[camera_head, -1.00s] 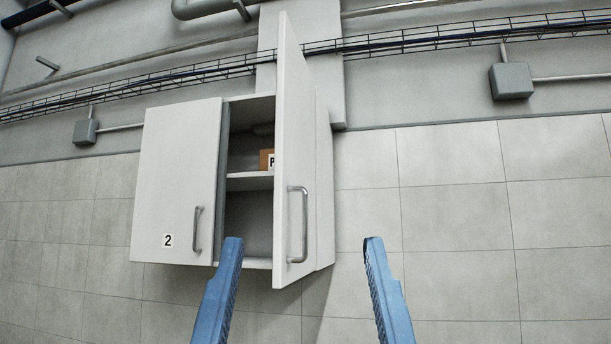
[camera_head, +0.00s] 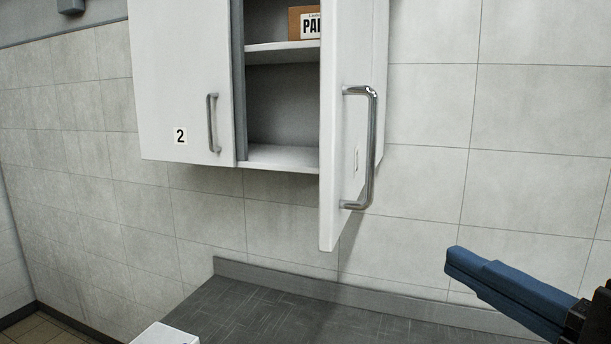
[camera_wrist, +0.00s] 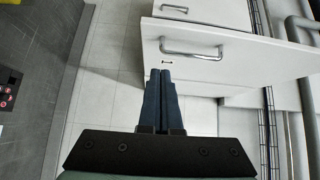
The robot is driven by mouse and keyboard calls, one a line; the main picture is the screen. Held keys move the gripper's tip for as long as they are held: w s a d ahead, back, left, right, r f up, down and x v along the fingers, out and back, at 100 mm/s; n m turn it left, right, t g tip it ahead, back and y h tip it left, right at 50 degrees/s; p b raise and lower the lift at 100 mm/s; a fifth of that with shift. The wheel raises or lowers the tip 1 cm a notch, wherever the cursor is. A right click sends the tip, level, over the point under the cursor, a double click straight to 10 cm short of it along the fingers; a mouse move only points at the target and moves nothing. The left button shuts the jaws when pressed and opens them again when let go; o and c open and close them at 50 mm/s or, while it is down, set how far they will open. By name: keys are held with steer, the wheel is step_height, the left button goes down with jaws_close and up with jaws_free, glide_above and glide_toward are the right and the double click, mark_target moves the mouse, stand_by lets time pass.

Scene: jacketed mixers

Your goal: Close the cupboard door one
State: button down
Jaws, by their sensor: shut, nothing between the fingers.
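The open cupboard door (camera_head: 347,150) is white with a metal bar handle (camera_head: 372,150). It swings out toward me on the right side of the wall cupboard. A small label shows on its face, too oblique to read in the head view. The door also shows in the wrist view (camera_wrist: 235,60), with its handle (camera_wrist: 190,50) beyond my fingertips. My gripper (camera_head: 460,262) is to the right of and below the door in the head view. In the wrist view my gripper (camera_wrist: 160,78) has its blue fingers together and empty, with the tips near the door's label; contact cannot be told.
The left door (camera_head: 185,80), marked 2, is shut. A brown box (camera_head: 304,23) sits on the cupboard's upper shelf (camera_head: 282,51). A dark counter (camera_head: 260,305) runs below along the tiled wall. A white object (camera_head: 165,335) stands at its front.

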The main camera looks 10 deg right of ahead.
steer(key=p, duration=0.4)
glide_toward(335, 214)
steer(key=w+d, duration=0.2)
steer(key=w, duration=0.2)
steer(key=shift+w+a+y+p, duration=0.35)
steer(key=shift+w+a, duration=0.35)
steer(key=shift+a, duration=0.3)
steer(key=shift+w+a, duration=0.2)
steer(key=shift+a, duration=0.3)
steer(key=shift+w+f, duration=0.1)
steer(key=shift+w, duration=0.05)
